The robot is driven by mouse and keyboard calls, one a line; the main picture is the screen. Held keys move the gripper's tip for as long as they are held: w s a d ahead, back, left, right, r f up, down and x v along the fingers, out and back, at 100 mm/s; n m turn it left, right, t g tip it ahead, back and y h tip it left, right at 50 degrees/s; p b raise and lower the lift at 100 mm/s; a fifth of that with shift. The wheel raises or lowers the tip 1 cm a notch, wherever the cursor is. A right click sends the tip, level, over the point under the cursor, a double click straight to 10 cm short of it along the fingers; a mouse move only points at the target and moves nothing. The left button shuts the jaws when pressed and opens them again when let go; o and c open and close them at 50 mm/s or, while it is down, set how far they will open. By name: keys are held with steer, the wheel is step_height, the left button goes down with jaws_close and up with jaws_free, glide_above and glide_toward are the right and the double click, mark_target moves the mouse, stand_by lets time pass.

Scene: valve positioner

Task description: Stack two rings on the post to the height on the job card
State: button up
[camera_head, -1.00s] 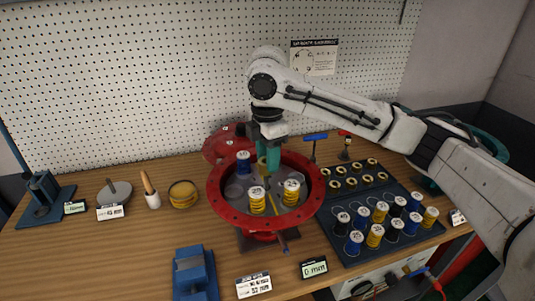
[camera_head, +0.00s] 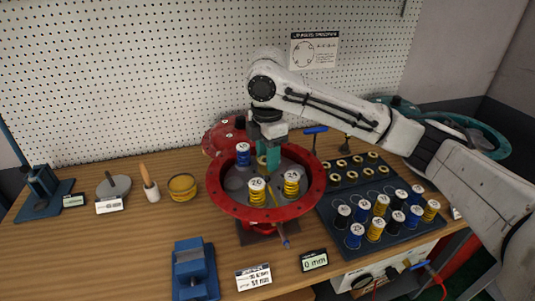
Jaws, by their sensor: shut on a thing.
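My gripper (camera_head: 267,155) points down inside the back part of the red round housing (camera_head: 222,201). Its green fingers are shut on a small yellowish piece (camera_head: 262,160), mostly hidden, which looks like a ring. Inside the housing stand a blue numbered stack (camera_head: 243,156) at the back left, a yellow one (camera_head: 257,193) at the front and another yellow one (camera_head: 291,184) at the right. I cannot make out a bare post. A white card (camera_head: 253,280) at the table's front edge carries mm figures, too small to read surely. A display (camera_head: 314,261) beside it reads 0 mm.
A blue vise (camera_head: 193,270) stands front left. A brush (camera_head: 150,185) and yellow tin (camera_head: 182,186) stand left. The wood between vise and tin is clear.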

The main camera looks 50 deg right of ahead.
steer(key=o, duration=1.2)
steer(key=shift+o, duration=0.2)
step_height(320, 180, up, 11)
steer(key=shift+f, duration=0.1)
